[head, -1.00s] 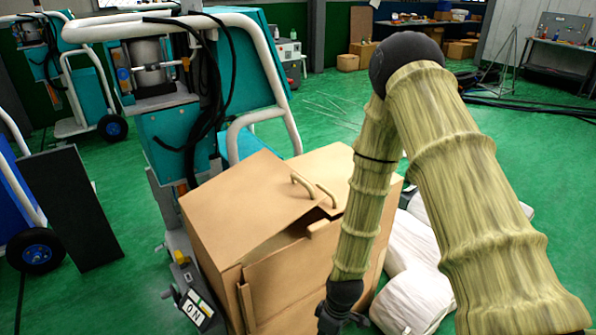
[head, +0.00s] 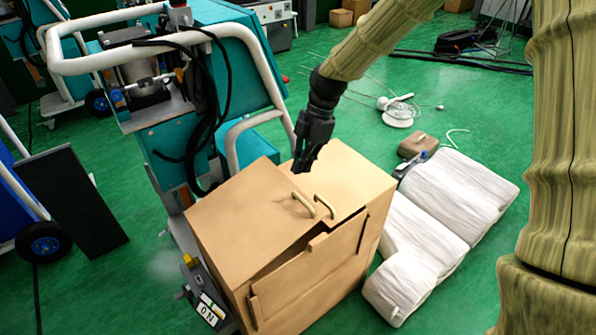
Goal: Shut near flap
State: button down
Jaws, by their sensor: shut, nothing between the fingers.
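The brown cardboard box (head: 352,178) stands on the floor in the middle of the head view. Its left top flap (head: 240,207) is slightly raised at the front edge, with a dark gap under it. A curved handle (head: 303,203) sits on this flap, and a second handle (head: 324,207) sits beside it near the seam. The near flap (head: 312,268) is at the box's front side, hanging down against it, with a small tab (head: 317,243) at its upper edge. My gripper (head: 304,168) is shut and empty, pointing down above the box's far part, behind the handles.
A teal wheeled machine (head: 180,138) with white tube frame and black hoses stands close behind left of the box. An ON-marked pedal (head: 208,308) is at its left foot. White padded bags (head: 425,235) lie to the right.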

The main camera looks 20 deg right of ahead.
jog(key=shift+n, duration=0.3)
jog(key=shift+w+a+f+p, duration=0.1)
jog(key=shift+a+f+p, duration=0.1)
jog(key=shift+f+p, duration=1.25)
jog(key=shift+w+a+f+p, duration=0.15)
jog(key=shift+f+p, duration=0.45)
jog(key=shift+f, duration=1.5)
jog(key=shift+s+a+f+p, duration=0.1)
jog(key=shift+a+f+p, duration=0.1)
jog(key=shift+f+p, duration=1.25)
jog(key=shift+f+b, duration=0.35)
jog(key=shift+b, duration=0.05)
